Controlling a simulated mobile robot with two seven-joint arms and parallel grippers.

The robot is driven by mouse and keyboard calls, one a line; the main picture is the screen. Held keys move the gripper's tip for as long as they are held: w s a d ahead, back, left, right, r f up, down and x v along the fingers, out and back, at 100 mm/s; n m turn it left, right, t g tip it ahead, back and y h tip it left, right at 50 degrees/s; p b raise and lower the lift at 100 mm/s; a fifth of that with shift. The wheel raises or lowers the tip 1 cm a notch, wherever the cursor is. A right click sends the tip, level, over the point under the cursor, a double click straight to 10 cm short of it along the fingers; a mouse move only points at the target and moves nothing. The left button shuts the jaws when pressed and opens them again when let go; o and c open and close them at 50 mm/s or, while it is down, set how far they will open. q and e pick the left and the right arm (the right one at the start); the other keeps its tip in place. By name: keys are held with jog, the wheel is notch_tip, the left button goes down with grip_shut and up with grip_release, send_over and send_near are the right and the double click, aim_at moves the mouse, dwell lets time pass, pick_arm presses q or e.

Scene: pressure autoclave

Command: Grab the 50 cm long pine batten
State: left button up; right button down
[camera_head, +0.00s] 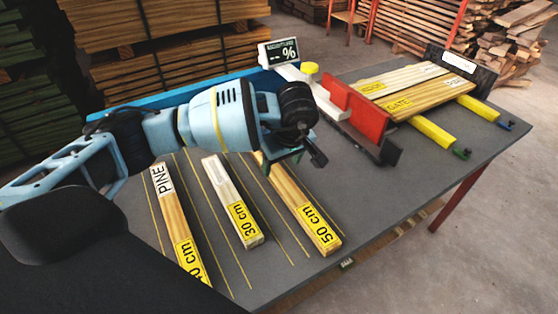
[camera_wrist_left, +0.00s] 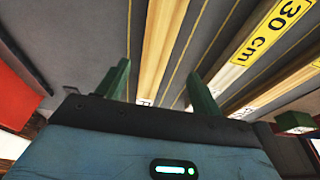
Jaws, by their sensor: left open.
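The 50 cm batten (camera_head: 303,208) lies flat on the grey table, its yellow "50 cm" label at the near end. My left gripper (camera_head: 285,165) is over its far end and hides that end in the head view. In the left wrist view the gripper (camera_wrist_left: 158,70) has its two green fingers apart, with a batten (camera_wrist_left: 158,45), apparently the 50 cm one, running between them. The wood type on its far label is cut off. I cannot tell whether the fingers touch it. My right gripper is not in view.
To the left lie the 30 cm batten (camera_head: 226,190) and a batten labelled PINE (camera_head: 172,215), its length label partly hidden. Thin yellow lines separate the battens.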

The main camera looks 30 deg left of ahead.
aim_at(278, 173)
pick_arm(q)
jog(key=shift+w+a, duration=0.4)
jog(key=shift+w, duration=0.2)
jog(key=shift+s+d+r, duration=0.1)
jog(key=shift+s+r, duration=0.05)
jog(key=shift+s, duration=0.1)
jog(key=shift+f, duration=0.25)
jog(key=shift+x, duration=0.95)
jog(key=shift+w+x, duration=0.15)
jog(key=shift+x, duration=1.2)
jog(key=shift+w+x, duration=0.15)
jog(key=shift+x, duration=1.15)
jog(key=shift+r, duration=0.1)
jog(key=c, duration=1.3)
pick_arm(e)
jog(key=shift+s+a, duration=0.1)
